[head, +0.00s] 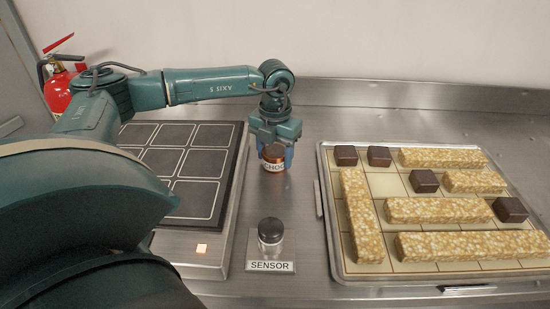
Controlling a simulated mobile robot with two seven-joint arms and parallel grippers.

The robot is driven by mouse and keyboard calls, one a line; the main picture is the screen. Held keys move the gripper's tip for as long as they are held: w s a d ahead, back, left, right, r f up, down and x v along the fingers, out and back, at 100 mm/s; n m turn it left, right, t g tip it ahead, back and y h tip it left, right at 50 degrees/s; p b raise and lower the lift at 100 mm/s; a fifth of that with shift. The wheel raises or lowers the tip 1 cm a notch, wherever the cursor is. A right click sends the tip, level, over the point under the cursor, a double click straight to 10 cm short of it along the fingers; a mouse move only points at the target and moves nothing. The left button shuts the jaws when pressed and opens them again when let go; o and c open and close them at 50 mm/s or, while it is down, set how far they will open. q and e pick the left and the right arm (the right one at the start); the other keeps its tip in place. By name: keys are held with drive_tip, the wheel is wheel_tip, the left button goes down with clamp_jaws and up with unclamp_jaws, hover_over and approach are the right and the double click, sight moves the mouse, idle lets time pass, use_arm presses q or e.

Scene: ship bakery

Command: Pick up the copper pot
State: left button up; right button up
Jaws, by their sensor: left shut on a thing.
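The small copper pot (273,163) carries a light label that reads "CHOC" and has a dark top. It is on or just above the steel counter, between the black-topped plate and the tray; I cannot tell if it touches the counter. My left gripper (275,154) comes down over it from above, with its fingers shut on the pot's sides. The fingers hide part of its upper rim. My right gripper is not in view.
A dark-topped knob stands by the "SENSOR" plate (270,267) in front of the pot. At left is a gridded black plate unit (200,187) with a lit orange square. At right, a tray (331,236) holds oat bars and dark cubes. A red extinguisher (59,92) stands behind.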

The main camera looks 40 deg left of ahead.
sight(275, 151)
use_arm(q)
drive_tip(key=c, duration=0.4)
wheel_tip(275, 151, up, 10)
drive_tip(key=shift+f, duration=0.15)
drive_tip(key=shift+c, duration=0.2)
drive_tip(key=shift+r, duration=0.25)
